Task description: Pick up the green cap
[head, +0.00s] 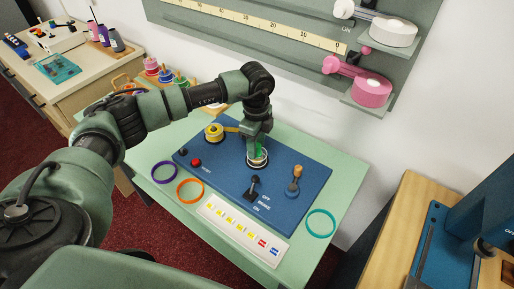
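A small green piece (259,149), which looks like the green cap, shows at the fingertips of my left gripper (257,146). It sits over a round pale-rimmed base (258,163) on the blue panel. My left gripper points down from above, and its fingers partly hide the green piece. I cannot tell whether the fingers are closed on it or just around it. My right gripper is not in view.
The blue panel (225,183) also carries a yellow roll (214,131), a red button (196,162), a black lever (254,187) and an orange-topped knob (297,171). Purple (164,162), orange (190,181) and teal (321,211) rings lie around it. The wall rack holds pink and white rolls.

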